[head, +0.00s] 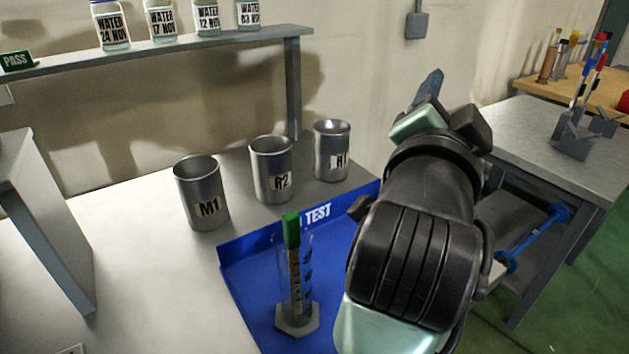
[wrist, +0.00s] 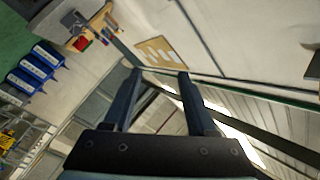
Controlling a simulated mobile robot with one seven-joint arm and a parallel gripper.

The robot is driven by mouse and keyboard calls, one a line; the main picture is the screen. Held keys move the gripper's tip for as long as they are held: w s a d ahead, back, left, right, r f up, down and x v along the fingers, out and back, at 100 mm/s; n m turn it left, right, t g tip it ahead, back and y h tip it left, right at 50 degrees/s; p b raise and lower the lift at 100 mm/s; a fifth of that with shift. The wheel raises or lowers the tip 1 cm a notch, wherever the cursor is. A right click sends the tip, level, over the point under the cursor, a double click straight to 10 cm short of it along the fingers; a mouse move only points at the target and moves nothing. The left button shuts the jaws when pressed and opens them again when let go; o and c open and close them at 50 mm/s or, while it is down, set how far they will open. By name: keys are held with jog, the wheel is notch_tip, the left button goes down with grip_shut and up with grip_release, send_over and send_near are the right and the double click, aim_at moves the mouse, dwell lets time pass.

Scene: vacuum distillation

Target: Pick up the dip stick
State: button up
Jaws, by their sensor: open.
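A stick with a green top (head: 291,230), which looks like the dip stick, stands nearly upright in a clear cylinder (head: 307,285). The stick's lower part shows a marked scale through the clear wall. The cylinder has a grey hexagonal foot and stands on a blue tray (head: 245,282) marked TEST. My gripper (head: 430,84) is up and to the right of the stick, well apart from it, partly hidden behind my wrist. In the wrist view my gripper (wrist: 160,74) is open and empty, its fingers pointing towards walls and the room; the stick is not seen there.
A shelf (head: 160,54) with several water jars runs above. A grey bench (head: 505,135) with a stick holder (head: 575,140) is at right.

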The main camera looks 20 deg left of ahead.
jog(key=w+a+r+m+g+p, duration=0.1)
jog(key=w+a+m+g+p, duration=0.2)
jog(key=p, duration=0.5)
notch_tip(320, 180, up, 2)
jog(key=m+g+y+p, duration=0.2)
jog(key=m+g+p, duration=1.2)
jog(key=p, duration=1.7)
send_over(291, 215)
jog(key=n+g, duration=0.2)
jog(key=f+b, duration=0.4)
jog(key=f, duration=0.1)
jog(key=f+b, duration=0.2)
jog(key=shift+w+a+f+b, duration=0.15)
jog(key=shift+a+f+b, duration=0.1)
jog(key=shift+f+b, duration=0.1)
jog(key=shift+d+f+p, duration=0.2)
jog(key=shift+f+p, duration=1.05)
jog(key=shift+f, duration=1.35)
grip_shut()
